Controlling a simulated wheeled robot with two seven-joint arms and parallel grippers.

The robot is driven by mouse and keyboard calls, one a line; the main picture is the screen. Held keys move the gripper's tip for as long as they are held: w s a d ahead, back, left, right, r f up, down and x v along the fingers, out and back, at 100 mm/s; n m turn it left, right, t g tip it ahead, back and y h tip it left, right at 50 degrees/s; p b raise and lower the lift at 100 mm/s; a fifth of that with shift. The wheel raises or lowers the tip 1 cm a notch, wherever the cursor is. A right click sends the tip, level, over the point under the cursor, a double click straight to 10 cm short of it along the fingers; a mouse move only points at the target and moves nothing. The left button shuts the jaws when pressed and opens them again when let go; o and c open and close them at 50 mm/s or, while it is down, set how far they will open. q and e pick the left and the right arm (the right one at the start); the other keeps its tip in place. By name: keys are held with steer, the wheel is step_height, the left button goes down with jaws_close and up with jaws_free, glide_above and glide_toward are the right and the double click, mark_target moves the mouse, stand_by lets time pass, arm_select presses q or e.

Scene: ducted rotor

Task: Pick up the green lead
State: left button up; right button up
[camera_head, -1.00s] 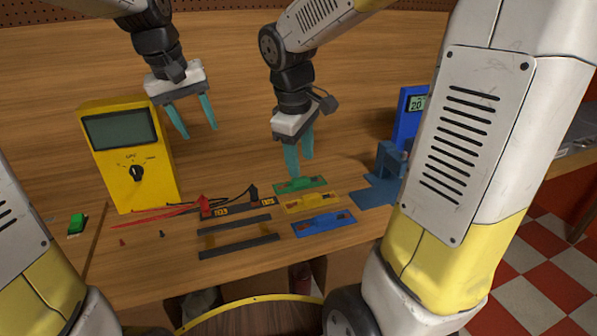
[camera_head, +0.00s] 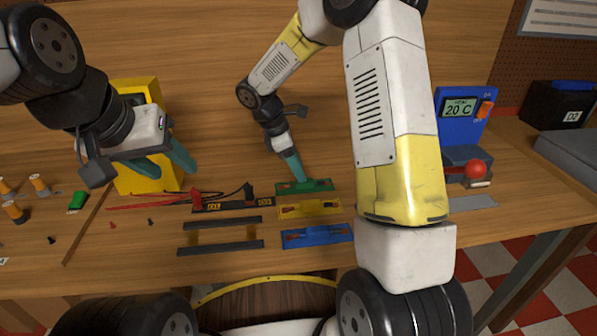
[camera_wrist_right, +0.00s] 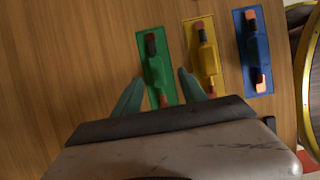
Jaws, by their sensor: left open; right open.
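The green lead (camera_wrist_right: 155,68), with a dark end and an orange-brown end, lies on a green plate (camera_wrist_right: 146,38) in the right wrist view. The plate also shows on the bench in the head view (camera_head: 318,187). My right gripper (camera_wrist_right: 162,80) is open, its teal fingers on either side of the lead's lower part. In the head view my right gripper (camera_head: 293,178) reaches down to the plate's left part; contact is unclear. My left gripper (camera_head: 174,170) is open and empty, in front of the yellow multimeter (camera_head: 140,92).
Beside the green plate lie a yellow plate (camera_head: 330,211) and a blue plate (camera_head: 330,238) with similar leads. Red and black probes (camera_head: 225,197) and dark bars (camera_head: 220,249) lie left of them. A blue unit reading 20 C (camera_head: 449,125) stands right.

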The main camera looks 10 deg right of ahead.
mark_target(305, 183)
steer(key=x, duration=0.5)
steer(key=shift+w+a+f, duration=0.1)
steer(key=shift+w, duration=0.2)
jaws_close()
